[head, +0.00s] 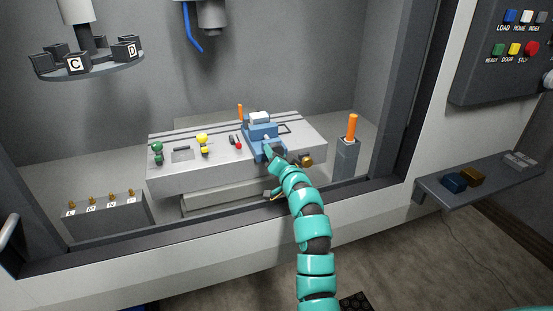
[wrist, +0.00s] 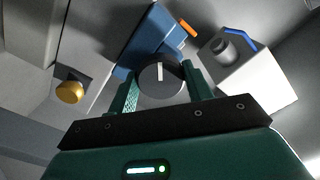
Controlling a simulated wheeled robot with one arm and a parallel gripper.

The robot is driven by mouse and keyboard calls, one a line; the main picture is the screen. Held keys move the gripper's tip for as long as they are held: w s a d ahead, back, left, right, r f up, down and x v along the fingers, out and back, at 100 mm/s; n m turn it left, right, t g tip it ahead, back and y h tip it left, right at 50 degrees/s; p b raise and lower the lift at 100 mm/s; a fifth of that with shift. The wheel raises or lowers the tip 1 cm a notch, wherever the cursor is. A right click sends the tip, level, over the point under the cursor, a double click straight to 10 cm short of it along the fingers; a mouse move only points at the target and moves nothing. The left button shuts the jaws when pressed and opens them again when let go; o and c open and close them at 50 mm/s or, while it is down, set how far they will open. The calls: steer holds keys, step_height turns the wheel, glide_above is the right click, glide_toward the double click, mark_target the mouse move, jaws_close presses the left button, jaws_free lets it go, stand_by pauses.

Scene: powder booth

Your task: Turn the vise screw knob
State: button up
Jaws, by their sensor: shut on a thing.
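The blue vise (head: 262,133) stands on the grey slotted table with a white block (head: 258,118) in its top. In the wrist view the vise's blue body (wrist: 150,42) is behind the round dark screw knob (wrist: 162,78), which has a white mark pointing up in the picture. My gripper (wrist: 161,88) is shut on the knob, one green finger on each side. In the head view my gripper (head: 273,152) is at the front of the vise, and my arm hides the knob there.
Green, yellow and red knobs (head: 202,140) are on the table's left. An orange handle (head: 352,127) stands on a grey post at right. The booth's front sill (head: 210,222) runs below my arm.

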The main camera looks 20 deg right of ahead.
stand_by(0.4)
steer(key=o, duration=1)
steer(key=s, duration=0.5)
steer(key=s+b, duration=0.1)
steer(key=s, duration=0.9)
steer(key=shift+s+d+r+b, duration=0.1)
steer(key=shift+s+d+b, duration=0.2)
steer(key=shift+s+b, duration=0.1)
steer(key=shift+s, duration=0.8)
